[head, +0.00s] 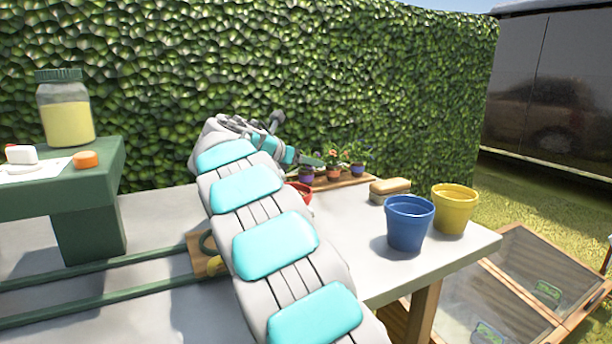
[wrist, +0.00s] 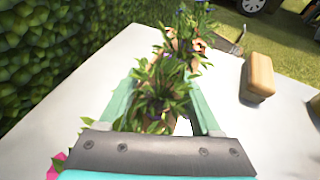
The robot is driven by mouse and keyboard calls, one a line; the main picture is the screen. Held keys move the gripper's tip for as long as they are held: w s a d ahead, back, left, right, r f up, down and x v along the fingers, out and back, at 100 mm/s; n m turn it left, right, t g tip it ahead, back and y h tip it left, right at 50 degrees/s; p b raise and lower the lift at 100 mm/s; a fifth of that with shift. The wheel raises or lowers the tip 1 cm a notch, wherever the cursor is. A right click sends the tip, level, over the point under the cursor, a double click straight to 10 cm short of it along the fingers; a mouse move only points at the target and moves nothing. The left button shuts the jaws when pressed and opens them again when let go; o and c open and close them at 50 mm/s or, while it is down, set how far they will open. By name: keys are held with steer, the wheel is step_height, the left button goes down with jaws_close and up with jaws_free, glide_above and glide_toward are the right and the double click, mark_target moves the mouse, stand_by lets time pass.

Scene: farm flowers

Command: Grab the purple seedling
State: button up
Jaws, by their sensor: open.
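Small potted seedlings stand in a row on a wooden tray (head: 345,181) at the back of the table in the head view. My gripper (head: 312,161) reaches over the left end of the row. In the wrist view my gripper (wrist: 163,82) is open, its teal fingers on either side of a leafy seedling (wrist: 155,105). That seedling's flower colour is unclear. Bluish-purple flowers (wrist: 180,12) show on a plant farther along the row.
A tan sponge-like block (head: 390,187) lies right of the tray. A blue pot (head: 409,222) and a yellow pot (head: 454,208) stand near the table's right end. A red pot (head: 301,192) is partly hidden by my arm. A leafy hedge (head: 330,80) rises behind.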

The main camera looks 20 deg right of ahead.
steer(key=shift+c, duration=0.2)
jaws_close()
stand_by(0.3)
